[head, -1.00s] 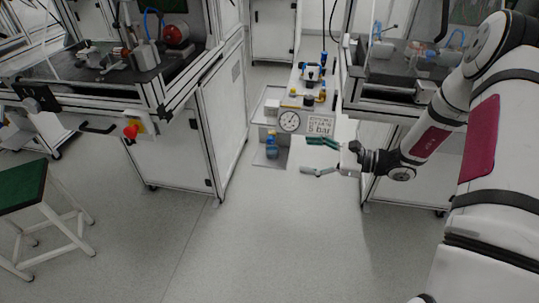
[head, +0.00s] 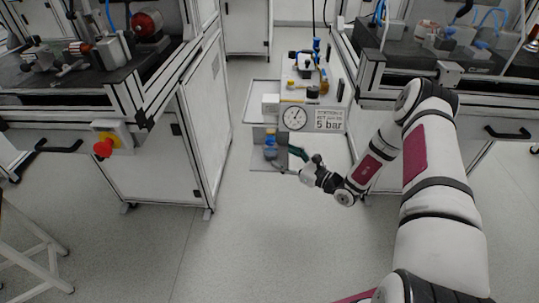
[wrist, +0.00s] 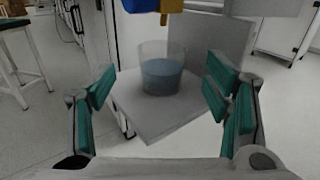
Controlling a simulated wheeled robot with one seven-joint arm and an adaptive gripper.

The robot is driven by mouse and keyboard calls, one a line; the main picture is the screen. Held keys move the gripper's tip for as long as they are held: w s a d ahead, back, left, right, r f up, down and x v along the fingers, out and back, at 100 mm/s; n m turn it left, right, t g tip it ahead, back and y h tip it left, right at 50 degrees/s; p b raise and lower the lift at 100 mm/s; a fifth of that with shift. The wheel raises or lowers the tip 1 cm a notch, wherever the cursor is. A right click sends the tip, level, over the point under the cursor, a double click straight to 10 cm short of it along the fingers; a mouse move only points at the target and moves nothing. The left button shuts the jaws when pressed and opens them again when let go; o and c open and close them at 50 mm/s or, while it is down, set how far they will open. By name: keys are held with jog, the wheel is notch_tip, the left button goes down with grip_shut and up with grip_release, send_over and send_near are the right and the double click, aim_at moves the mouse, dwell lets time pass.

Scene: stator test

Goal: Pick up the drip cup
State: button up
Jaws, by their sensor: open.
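The drip cup (wrist: 161,76) is a clear cup with bluish contents. It stands upright on a grey shelf plate (wrist: 150,122) in the wrist view, ahead of my gripper and between the lines of its fingers. In the head view the cup (head: 270,152) is a small blue shape on the low shelf under the gauge unit. My gripper (wrist: 167,103) is open, with green-padded fingers to the left and right of the cup, apart from it. In the head view my gripper (head: 292,160) is just right of the shelf, and its far finger is partly hidden.
A blue and yellow fitting (wrist: 160,8) hangs just above the cup. A panel with a round gauge (head: 294,118) and a "5 bar" sign (head: 329,120) is above the shelf. Workbenches stand left (head: 150,150) and right (head: 440,85). Open floor (head: 240,250) lies in front.

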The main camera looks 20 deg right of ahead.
aim_at(277, 151)
jog(key=shift+r+b+x, duration=0.15)
jog(key=shift+b+x, duration=0.4)
jog(key=shift+x, duration=1.2)
jog(key=shift+r+b+x, duration=0.15)
jog(key=shift+b+x, duration=0.35)
jog(key=shift+x, duration=1.3)
jog(key=shift+w+d, duration=0.1)
jog(key=c, duration=1.2)
jog(key=shift+r, duration=0.1)
